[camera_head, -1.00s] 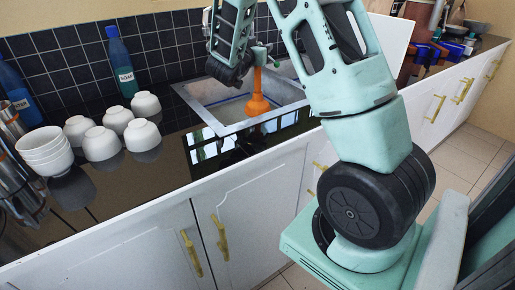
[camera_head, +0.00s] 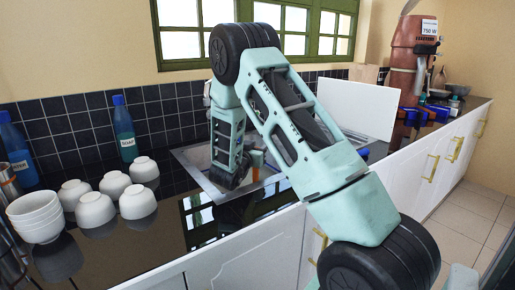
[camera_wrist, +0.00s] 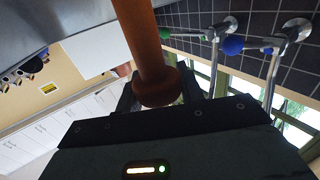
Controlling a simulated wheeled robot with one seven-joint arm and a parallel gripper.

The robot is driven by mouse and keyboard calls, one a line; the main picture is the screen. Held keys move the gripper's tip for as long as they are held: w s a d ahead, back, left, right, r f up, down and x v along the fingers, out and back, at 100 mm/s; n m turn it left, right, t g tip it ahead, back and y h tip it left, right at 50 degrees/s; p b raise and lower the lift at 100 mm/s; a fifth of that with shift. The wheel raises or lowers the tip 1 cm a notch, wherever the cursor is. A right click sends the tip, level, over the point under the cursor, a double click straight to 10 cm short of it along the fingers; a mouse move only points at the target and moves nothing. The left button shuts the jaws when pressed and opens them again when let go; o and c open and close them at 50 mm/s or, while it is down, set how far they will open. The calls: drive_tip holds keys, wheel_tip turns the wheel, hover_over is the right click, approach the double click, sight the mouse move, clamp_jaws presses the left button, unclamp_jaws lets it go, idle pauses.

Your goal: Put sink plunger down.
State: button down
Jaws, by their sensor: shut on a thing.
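The orange sink plunger (camera_head: 257,173) shows only as a small piece in the head view, beside my arm and over the sink area. The rest of it is hidden by my arm. In the wrist view its orange-brown handle (camera_wrist: 145,42) runs from the top edge down to a rounded knob between my fingers. My gripper (camera_wrist: 155,97) is shut on this handle end. In the head view my gripper (camera_head: 256,158) is partly hidden. The plunger's cup is out of sight, so I cannot tell whether it touches anything.
The sink (camera_head: 190,162) lies behind my arm in the dark counter. A white stack of bowls (camera_head: 36,216) and several upturned bowls stand left. A soap bottle (camera_head: 124,135) stands behind them. A white panel (camera_head: 357,107) is right. A tap with a blue handle (camera_wrist: 232,45) is near my gripper.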

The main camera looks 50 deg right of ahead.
drive_tip(key=shift+f, duration=0.1)
drive_tip(key=c, duration=0.9)
unclamp_jaws()
drive_tip(key=shift+a, duration=0.1)
drive_tip(key=v, duration=0.7)
drive_tip(key=shift+b, duration=0.4)
drive_tip(key=shift+a, duration=0.15)
